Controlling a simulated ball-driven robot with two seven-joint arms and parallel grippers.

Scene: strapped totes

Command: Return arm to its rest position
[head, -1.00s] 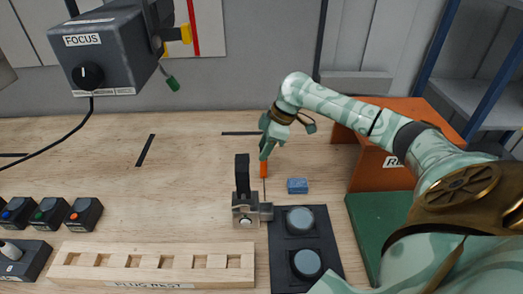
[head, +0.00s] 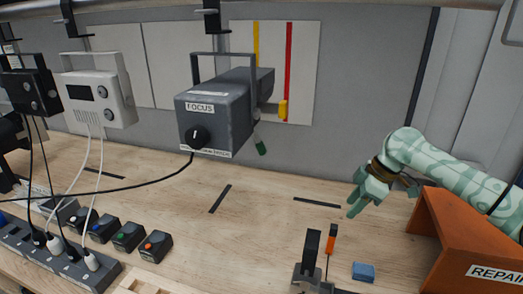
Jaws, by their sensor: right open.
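My right arm (head: 435,160) comes in from the right, over the bench's right side. My right gripper (head: 355,206) is open and empty, its fingers pointing down and left above the bench. An orange-handled tool (head: 331,240) with a thin shaft stands upright below and left of the gripper, apart from it, close to a black-handled metal clamp (head: 311,255). The tool's lower end is hard to make out. My left gripper is not in view.
An orange box labelled REPAIR (head: 465,240) stands under my right forearm. A blue block (head: 363,271) lies near the clamp. A grey FOCUS box (head: 225,110) hangs at centre. Several button boxes (head: 128,236) line the left.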

